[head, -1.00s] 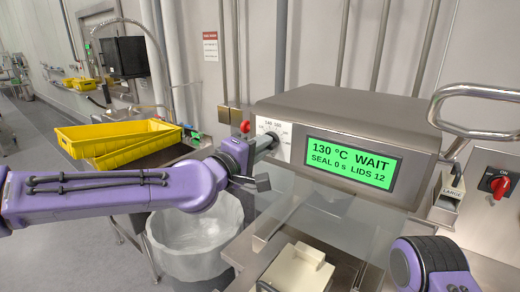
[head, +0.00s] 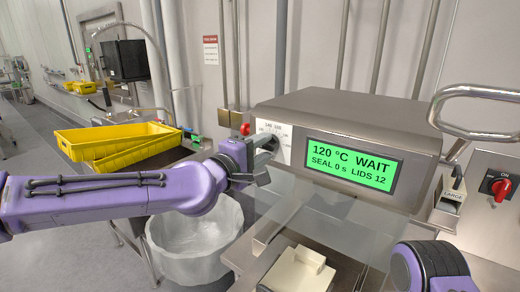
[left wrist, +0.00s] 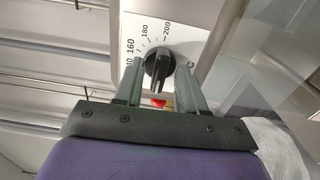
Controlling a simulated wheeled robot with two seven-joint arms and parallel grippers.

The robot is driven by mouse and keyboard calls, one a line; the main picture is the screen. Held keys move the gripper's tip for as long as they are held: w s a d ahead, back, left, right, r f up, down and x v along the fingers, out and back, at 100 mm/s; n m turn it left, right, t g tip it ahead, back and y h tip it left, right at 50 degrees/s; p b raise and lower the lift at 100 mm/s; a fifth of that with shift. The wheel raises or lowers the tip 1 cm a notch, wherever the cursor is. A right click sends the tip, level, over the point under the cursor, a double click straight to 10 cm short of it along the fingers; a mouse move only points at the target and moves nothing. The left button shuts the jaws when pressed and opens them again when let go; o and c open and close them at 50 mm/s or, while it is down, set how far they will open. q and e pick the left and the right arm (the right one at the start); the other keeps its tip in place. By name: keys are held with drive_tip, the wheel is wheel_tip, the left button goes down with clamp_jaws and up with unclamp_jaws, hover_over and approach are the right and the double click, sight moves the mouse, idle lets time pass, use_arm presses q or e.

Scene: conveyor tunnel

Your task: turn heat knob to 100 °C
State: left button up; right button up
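The heat knob (left wrist: 158,66) is black and sits on a white dial plate (left wrist: 165,35) with numbers; 160, 180 and 200 are readable in the left wrist view. In the head view my left gripper (head: 266,144) reaches the dial at the left of the machine's front and hides most of the knob. The green display (head: 350,163) reads 120 °C, WAIT, SEAL 0 s, LIDS 12. My right gripper is out of view; only part of my right arm shows at the lower right.
A steel machine housing (head: 350,112) holds the display. A red switch (head: 500,188) marked ON is at the right, near a bent metal handle (head: 485,92). A lined bin (head: 195,245) stands below my left arm. Yellow crates (head: 115,138) are at the left.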

use_arm(q)
drive_tip(key=shift+s+a, duration=0.15)
drive_tip(key=shift+a, duration=0.05)
drive_tip(key=b+v, duration=0.2)
drive_tip(key=v, duration=0.8)
